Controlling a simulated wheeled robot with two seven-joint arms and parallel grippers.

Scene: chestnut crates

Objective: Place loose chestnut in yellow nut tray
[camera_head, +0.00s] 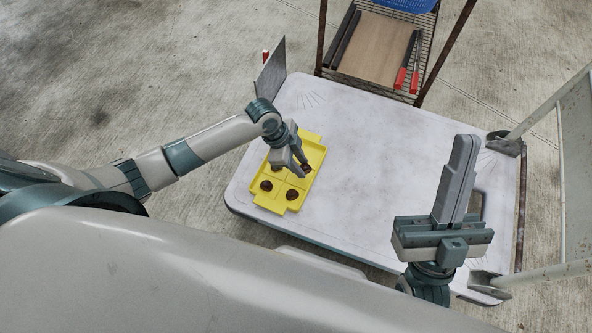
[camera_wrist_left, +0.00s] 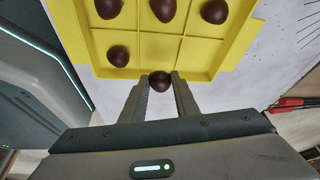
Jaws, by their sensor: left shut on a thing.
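The yellow nut tray (camera_head: 262,201) lies on the left part of the pale table; it also fills the top of the left wrist view (camera_wrist_left: 247,45). Several dark brown chestnuts sit in its compartments, one of them at the lower left (camera_wrist_left: 118,55). The lower middle and lower right compartments look empty in the left wrist view. My left gripper (camera_head: 304,166) is over the tray, shut on a chestnut (camera_wrist_left: 160,81). That chestnut overlaps the tray's near edge in the wrist view; its height above the tray is unclear. My right gripper (camera_head: 464,145) is shut and empty over the table's right side.
The pale table (camera_head: 375,150) is clear between the tray and my right gripper. Behind it stands a wire rack (camera_head: 428,75) with a brown board (camera_head: 376,45), red-handled tools (camera_head: 408,79) and a blue basket (camera_head: 405,4). A metal frame (camera_head: 560,110) stands at the right.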

